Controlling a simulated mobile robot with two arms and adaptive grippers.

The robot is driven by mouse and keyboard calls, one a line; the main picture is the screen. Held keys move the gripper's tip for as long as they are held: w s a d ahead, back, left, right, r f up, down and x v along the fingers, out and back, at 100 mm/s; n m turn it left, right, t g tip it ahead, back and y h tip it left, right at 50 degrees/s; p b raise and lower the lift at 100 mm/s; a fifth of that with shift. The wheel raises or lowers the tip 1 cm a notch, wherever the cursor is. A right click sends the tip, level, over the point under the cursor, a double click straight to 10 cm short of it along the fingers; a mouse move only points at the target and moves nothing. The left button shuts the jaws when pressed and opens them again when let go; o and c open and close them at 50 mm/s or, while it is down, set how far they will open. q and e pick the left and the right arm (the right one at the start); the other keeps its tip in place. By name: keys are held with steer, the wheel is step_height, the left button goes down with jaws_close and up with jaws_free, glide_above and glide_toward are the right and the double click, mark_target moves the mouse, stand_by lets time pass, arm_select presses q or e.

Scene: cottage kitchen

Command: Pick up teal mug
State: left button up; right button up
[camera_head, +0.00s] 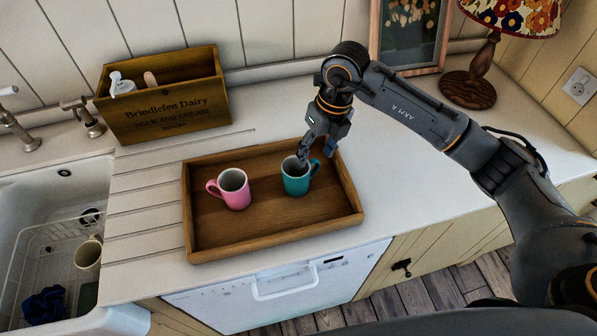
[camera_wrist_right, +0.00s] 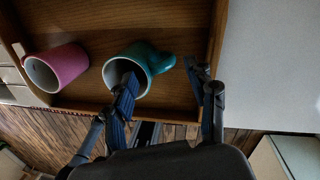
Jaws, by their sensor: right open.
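The teal mug (camera_head: 296,186) stands upright in the right half of a wooden tray (camera_head: 240,241), its handle toward the right and back. My right gripper (camera_head: 311,157) is open and points down at the mug. In the right wrist view, one finger of the gripper (camera_wrist_right: 160,80) overlaps the opening of the teal mug (camera_wrist_right: 147,54). The other finger is out past the handle side, over the tray. Whether either finger touches the mug I cannot tell. My left gripper is out of view.
A pink mug (camera_head: 234,190) stands left of the teal one in the tray. A wooden dairy box (camera_head: 165,105) is behind at left, beside the sink (camera_head: 45,190). A lamp (camera_head: 480,75) and picture frame (camera_head: 374,40) stand at the back. The counter right of the tray is clear.

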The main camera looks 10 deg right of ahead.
mark_target(316, 161)
steer(key=shift+w+f, duration=0.1)
steer(key=shift+f, duration=0.25)
step_height(316, 161, down, 2)
steer(key=shift+f+p, duration=0.25)
steer(key=shift+p, duration=0.85)
step_height(316, 161, down, 2)
steer(key=shift+a+f, duration=0.1)
steer(key=shift+f, duration=0.3)
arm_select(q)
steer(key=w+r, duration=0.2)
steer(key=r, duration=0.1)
arm_select(e)
jaws_close()
